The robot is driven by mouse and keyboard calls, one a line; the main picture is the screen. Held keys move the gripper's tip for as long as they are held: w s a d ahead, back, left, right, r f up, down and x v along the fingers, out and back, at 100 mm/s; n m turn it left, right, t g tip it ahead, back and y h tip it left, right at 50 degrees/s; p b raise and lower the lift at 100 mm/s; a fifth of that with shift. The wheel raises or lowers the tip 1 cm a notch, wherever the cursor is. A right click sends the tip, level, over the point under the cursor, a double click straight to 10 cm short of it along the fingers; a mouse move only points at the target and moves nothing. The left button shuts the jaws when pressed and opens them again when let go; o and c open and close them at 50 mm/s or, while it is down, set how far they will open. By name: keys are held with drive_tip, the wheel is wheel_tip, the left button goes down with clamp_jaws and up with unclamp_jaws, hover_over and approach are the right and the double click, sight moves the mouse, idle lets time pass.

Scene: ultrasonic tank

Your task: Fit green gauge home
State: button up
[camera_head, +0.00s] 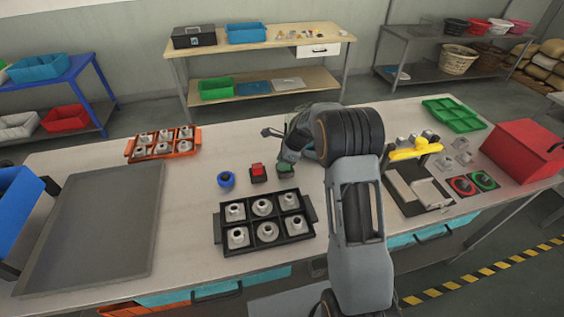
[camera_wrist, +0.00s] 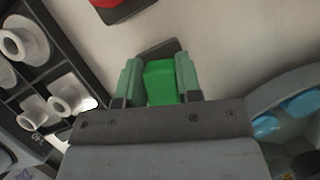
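The green gauge (camera_head: 285,170) stands on the table, a green block on a dark base, right of a red block (camera_head: 258,172) and a blue round piece (camera_head: 226,179). In the wrist view the green block (camera_wrist: 160,83) lies between the two fingers of my gripper (camera_wrist: 159,77), its dark base (camera_wrist: 157,48) showing beyond the fingertips. The fingers lie close along both sides. I cannot tell whether they press on it. In the head view my arm partly hides the gripper.
A black tray (camera_head: 267,240) of metal pieces stands in front of the blocks, an orange tray (camera_head: 130,152) at the back left. A fixture with a yellow part (camera_head: 415,149), a green tray (camera_head: 452,113) and a red box (camera_head: 522,149) stand right. A grey mat (camera_head: 95,230) lies left.

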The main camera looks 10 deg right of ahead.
drive_tip(key=o, duration=0.5)
drive_tip(key=b+v, duration=0.1)
drive_tip(key=v, duration=1.2)
drive_tip(key=shift+r, duration=0.4)
drive_tip(key=shift+d, duration=0.1)
drive_tip(key=s+f+n+h, duration=0.25)
drive_tip(key=s+n, duration=0.35)
drive_tip(key=n, duration=0.3)
drive_tip(key=s+a+r+n+t+h, duration=0.1)
drive_tip(key=s+a+r+n, duration=0.1)
drive_tip(key=s+n, duration=0.4)
drive_tip(key=s+a+r+n+t+h, duration=0.1)
drive_tip(key=s+n, duration=0.5)
drive_tip(key=s, duration=0.8)
drive_tip(key=shift+s+a+r+t, duration=0.25)
drive_tip(key=shift+a+r+t, duration=0.4)
drive_tip(key=shift+r, duration=0.7)
